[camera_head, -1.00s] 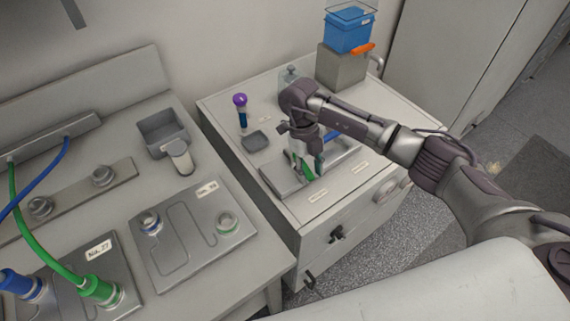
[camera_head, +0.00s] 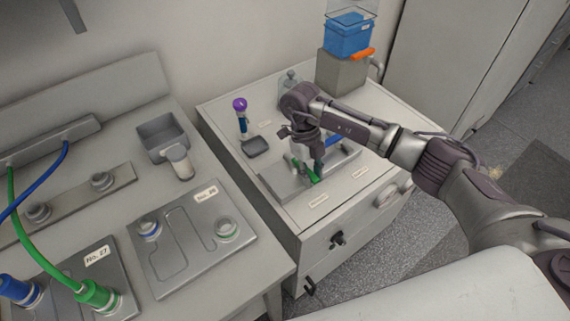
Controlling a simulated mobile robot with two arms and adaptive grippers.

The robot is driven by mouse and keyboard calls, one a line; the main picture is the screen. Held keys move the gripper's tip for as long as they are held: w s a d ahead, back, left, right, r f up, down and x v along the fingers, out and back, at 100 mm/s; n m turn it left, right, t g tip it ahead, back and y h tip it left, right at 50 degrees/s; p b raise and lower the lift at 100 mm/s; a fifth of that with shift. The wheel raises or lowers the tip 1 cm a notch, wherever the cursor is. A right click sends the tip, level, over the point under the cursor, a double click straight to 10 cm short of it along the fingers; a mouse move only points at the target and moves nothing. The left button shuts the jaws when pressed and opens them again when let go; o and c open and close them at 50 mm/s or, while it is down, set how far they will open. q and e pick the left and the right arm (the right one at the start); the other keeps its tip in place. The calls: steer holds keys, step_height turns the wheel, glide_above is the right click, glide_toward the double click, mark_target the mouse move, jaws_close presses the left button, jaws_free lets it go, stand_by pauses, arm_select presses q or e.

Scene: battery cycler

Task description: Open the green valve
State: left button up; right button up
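The green valve (camera_head: 314,177) shows as a small green handle on a grey plate on the top of the white cabinet. My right gripper (camera_head: 308,165) points down at it from above, with its fingers right at the handle. The gripper and wrist hide part of the valve, and I cannot tell whether the fingers touch it or are closed on it. My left gripper is not in view.
The cabinet top (camera_head: 222,107) also holds a purple-topped blue tool (camera_head: 241,115), a small dark tray (camera_head: 255,147) and a grey block (camera_head: 341,72) under a blue box (camera_head: 348,36). The left bench has plates, a grey bin (camera_head: 162,134) and green and blue hoses.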

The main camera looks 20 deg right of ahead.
steer(key=shift+o, duration=1.2)
steer(key=p+v, duration=0.1)
steer(key=v, duration=0.3)
steer(key=p+v, duration=0.2)
steer(key=v, duration=0.2)
steer(key=shift+w+d, duration=0.1)
steer(key=shift+d, duration=0.1)
